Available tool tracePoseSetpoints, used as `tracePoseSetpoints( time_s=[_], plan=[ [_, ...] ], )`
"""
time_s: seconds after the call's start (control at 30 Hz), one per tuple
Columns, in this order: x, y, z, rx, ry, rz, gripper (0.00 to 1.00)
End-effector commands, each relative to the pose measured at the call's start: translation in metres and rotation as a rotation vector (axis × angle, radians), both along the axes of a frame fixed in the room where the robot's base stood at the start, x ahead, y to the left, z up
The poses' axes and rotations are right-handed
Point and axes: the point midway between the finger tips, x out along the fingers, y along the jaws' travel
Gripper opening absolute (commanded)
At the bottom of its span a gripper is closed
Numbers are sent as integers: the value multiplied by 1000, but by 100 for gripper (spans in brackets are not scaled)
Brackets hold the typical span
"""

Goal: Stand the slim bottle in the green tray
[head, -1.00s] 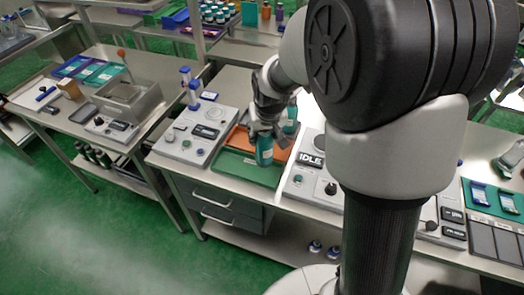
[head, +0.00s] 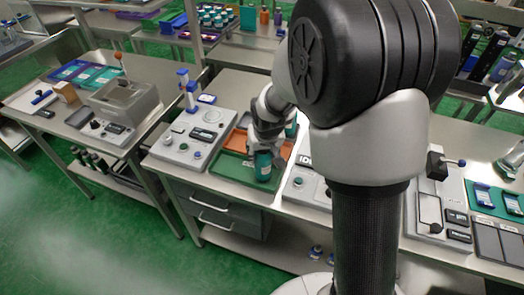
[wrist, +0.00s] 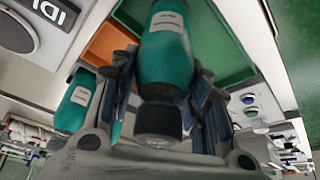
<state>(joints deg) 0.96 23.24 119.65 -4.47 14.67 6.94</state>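The slim bottle (head: 263,166), teal with a pale label and dark cap, is upright over the near part of the green tray (head: 226,166). Its base appears at or very near the tray floor; exact contact is unclear. My gripper (head: 263,146) is above it, pointing down. In the wrist view the bottle (wrist: 166,50) lies between my gripper's fingers (wrist: 166,85), which appear to press its sides near the shoulder. The green tray (wrist: 222,45) shows behind the bottle there.
An orange tray (head: 236,142) adjoins the green one on its far side. A second teal bottle (wrist: 77,102) stands close beside my gripper. Grey panels with buttons flank the trays, one on the left (head: 190,146) and one on the right (head: 304,186).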

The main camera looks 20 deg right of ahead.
Motion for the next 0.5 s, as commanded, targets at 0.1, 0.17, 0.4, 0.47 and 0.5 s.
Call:
tracePoseSetpoints(
  time_s=[0.1, 0.17, 0.4, 0.47, 0.5],
  plan=[
    [0, 0, 0, 0, 0, 0, 52],
    [0, 0, 0, 0, 0, 0, 56],
    [0, 0, 1, 0, 0, 0, 62],
    [0, 0, 1, 0, 0, 0, 62],
    [0, 0, 1, 0, 0, 0, 62]
  ],
)
